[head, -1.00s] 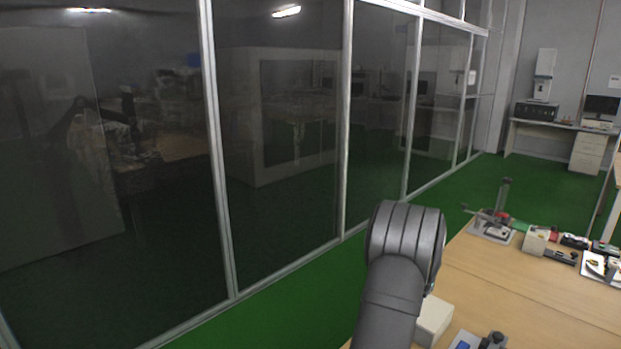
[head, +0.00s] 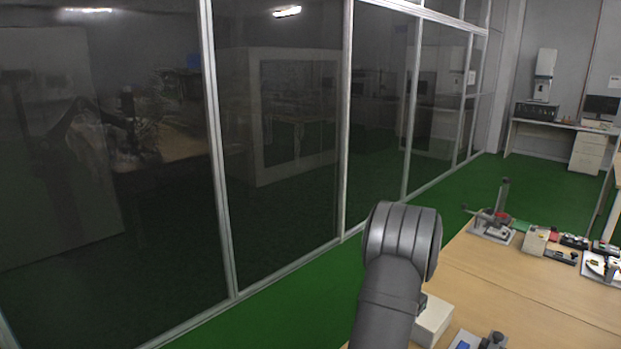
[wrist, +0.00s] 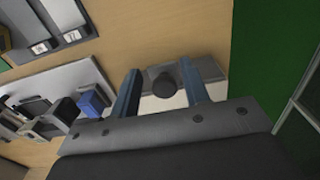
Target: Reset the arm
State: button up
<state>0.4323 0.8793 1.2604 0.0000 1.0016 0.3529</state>
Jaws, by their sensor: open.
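My gripper (wrist: 160,70) shows in the wrist view with its two blue-grey fingers spread apart and nothing held between them. A white box (wrist: 212,76) with a dark round knob (wrist: 164,85) lies beyond the fingers, and the knob appears between them. I cannot tell the height of the fingers above the box. In the head view my dark arm rises at the table's left edge, and the gripper itself is hidden. A white box (head: 433,320) shows beside the arm on the wooden table (head: 530,300).
A grey plate (wrist: 70,82) with a blue block (wrist: 95,101) lies left of the fingers. A stand (head: 495,222) and several small devices (head: 565,248) sit at the table's far side. Glass partition walls (head: 280,150) run along the left. The middle of the table is clear.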

jog(key=shift+w+d, duration=0.1)
jog(key=shift+w+d, duration=0.2)
jog(key=shift+w+d+r, duration=0.3)
jog(key=shift+w+d, duration=0.45)
jog(key=shift+d, duration=0.05)
notch_tip(320, 180, up, 4)
jog(key=shift+s+a+f, duration=0.1)
jog(key=shift+a, duration=0.05)
jog(key=f, duration=0.4)
jog(key=shift+s+a+f, duration=0.2)
jog(key=s+a, duration=0.7)
notch_tip(320, 180, up, 8)
jog(key=w+d+m, duration=0.1)
jog(key=m, duration=0.3)
jog(key=w+d+r+m, duration=0.1)
jog(key=m, duration=0.3)
jog(key=w+d+r+m, duration=0.1)
jog(key=d+m, duration=0.1)
jog(key=m, duration=0.2)
